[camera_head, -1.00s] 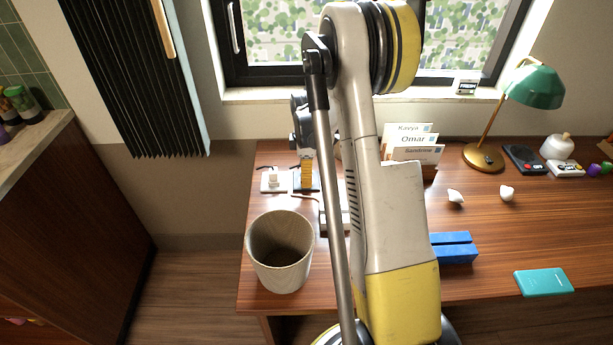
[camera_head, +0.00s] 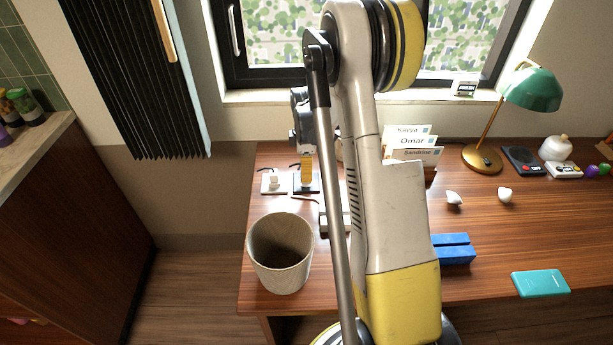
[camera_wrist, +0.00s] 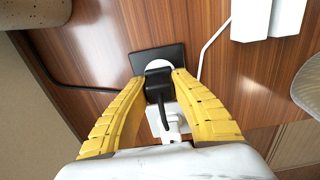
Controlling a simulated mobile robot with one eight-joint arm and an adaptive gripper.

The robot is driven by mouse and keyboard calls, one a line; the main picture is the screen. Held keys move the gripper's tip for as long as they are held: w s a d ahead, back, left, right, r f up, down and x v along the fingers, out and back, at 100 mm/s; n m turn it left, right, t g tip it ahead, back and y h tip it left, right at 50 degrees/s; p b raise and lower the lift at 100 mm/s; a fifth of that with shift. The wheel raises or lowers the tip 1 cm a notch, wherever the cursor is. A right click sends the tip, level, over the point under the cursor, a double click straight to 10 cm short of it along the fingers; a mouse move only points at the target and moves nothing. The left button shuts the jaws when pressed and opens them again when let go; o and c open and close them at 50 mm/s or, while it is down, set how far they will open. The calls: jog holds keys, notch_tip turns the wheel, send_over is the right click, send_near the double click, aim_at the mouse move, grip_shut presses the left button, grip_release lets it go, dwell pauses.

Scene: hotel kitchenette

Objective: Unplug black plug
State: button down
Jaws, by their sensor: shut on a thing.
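The black plug (camera_wrist: 158,80) is between the yellow fingers of my gripper (camera_wrist: 161,77), which are shut on it, with its black cord hanging toward the palm. Beyond it is a black socket plate (camera_wrist: 140,60) with a white round face, partly hidden by the plug. I cannot tell whether the plug's prongs are still in the socket. In the head view, my gripper (camera_head: 307,182) points down over the black plate (camera_head: 315,188), and the plug is hidden there.
A wooden bin (camera_head: 281,275) stands in front on the desk (camera_head: 480,210).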

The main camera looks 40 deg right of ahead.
jog(key=shift+r+p, duration=1.15)
jog(key=shift+r, duration=0.85)
jog(key=shift+a, duration=0.1)
